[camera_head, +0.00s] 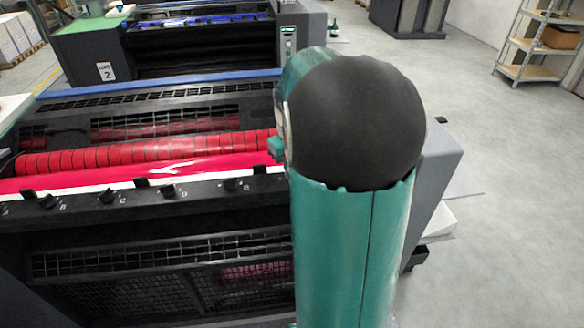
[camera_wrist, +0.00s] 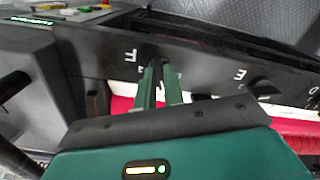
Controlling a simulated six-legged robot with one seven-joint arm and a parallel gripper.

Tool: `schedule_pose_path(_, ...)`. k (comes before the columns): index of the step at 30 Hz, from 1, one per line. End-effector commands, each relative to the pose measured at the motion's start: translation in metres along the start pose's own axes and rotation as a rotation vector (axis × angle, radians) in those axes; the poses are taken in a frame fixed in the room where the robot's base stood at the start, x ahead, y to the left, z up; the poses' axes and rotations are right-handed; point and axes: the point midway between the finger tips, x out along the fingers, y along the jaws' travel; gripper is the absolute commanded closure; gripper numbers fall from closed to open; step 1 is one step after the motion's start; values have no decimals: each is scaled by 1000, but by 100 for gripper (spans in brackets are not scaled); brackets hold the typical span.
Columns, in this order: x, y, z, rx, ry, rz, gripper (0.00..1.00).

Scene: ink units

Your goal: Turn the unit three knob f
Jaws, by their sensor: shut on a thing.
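The near ink unit (camera_head: 75,215) has a dark front rail with black knobs and white letters. In the wrist view a white F (camera_wrist: 130,55) marks the rail beside my gripper (camera_wrist: 158,80). My gripper's two green fingers are close together, shut on the dark knob f (camera_wrist: 157,68), which shows only in part between their tips. Its exact angle is hard to tell. Knob E (camera_wrist: 264,87) sits to the right, clear of the fingers.
A long red roller (camera_head: 150,153) and a red ink tray run behind the rail. A control panel (camera_wrist: 60,15) with buttons lies at upper left in the wrist view. Another unit, labelled 2 (camera_head: 106,71), stands behind. Open floor (camera_head: 480,130) lies to the right.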

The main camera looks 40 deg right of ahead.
Motion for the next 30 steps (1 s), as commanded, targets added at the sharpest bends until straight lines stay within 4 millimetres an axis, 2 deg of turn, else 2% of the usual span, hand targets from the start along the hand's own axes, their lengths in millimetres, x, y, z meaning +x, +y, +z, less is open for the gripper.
schedule_pose_path(15,-2,0,-1,-21,3,1,100)
schedule_pose_path(16,-2,0,-1,-21,3,1,84)
schedule_pose_path(18,-1,0,-1,-21,3,1,70)
schedule_pose_path(19,-1,0,0,-21,3,1,68)
schedule_pose_path(30,-6,0,-1,-21,3,1,68)
